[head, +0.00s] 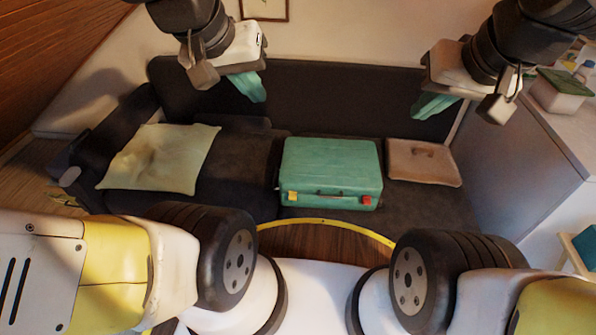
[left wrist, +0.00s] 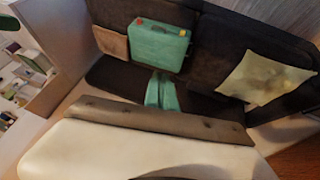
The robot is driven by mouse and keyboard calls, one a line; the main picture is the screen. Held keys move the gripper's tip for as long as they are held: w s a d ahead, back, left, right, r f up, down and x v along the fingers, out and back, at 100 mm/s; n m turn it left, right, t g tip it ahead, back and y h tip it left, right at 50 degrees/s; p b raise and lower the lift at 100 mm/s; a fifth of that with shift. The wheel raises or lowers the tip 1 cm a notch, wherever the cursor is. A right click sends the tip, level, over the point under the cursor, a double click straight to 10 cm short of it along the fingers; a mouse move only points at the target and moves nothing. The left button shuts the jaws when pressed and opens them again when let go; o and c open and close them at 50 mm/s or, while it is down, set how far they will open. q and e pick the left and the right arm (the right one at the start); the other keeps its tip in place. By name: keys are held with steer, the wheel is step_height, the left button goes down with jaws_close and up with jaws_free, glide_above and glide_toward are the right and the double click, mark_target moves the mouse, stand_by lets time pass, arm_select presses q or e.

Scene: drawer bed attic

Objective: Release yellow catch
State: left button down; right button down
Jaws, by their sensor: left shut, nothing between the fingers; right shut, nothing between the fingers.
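A teal suitcase (head: 331,168) lies flat on the dark sofa, its handle side facing me. The yellow catch (head: 293,196) is at the left of its front side, and a red catch (head: 367,199) is at the right. I cannot tell the catch's position at this size. The left wrist view also shows the suitcase (left wrist: 158,48), with the yellow catch (left wrist: 139,21) at its edge. My left gripper (head: 252,88) is shut and empty, raised above and left of the suitcase. My right gripper (head: 434,106) is shut and empty, raised to the right. Neither touches the suitcase.
A pale yellow pillow (head: 160,158) lies on the sofa's left part. A grey cabinet (head: 520,150) closes off the right side. The sofa (head: 245,160) has bare seat between pillow and suitcase.

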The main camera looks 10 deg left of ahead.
arm_select(q)
steer(key=w+d+f+n+g, duration=0.1)
steer(key=w+f+n, duration=0.15)
steer(key=w, duration=0.45)
steer(key=n+g+y, duration=0.2)
steer(key=n+g, duration=0.3)
steer(key=n, duration=1.1)
glide_above(293, 199)
step_height(293, 199, down, 43)
steer(key=shift+f, duration=0.35)
step_height(293, 199, down, 14)
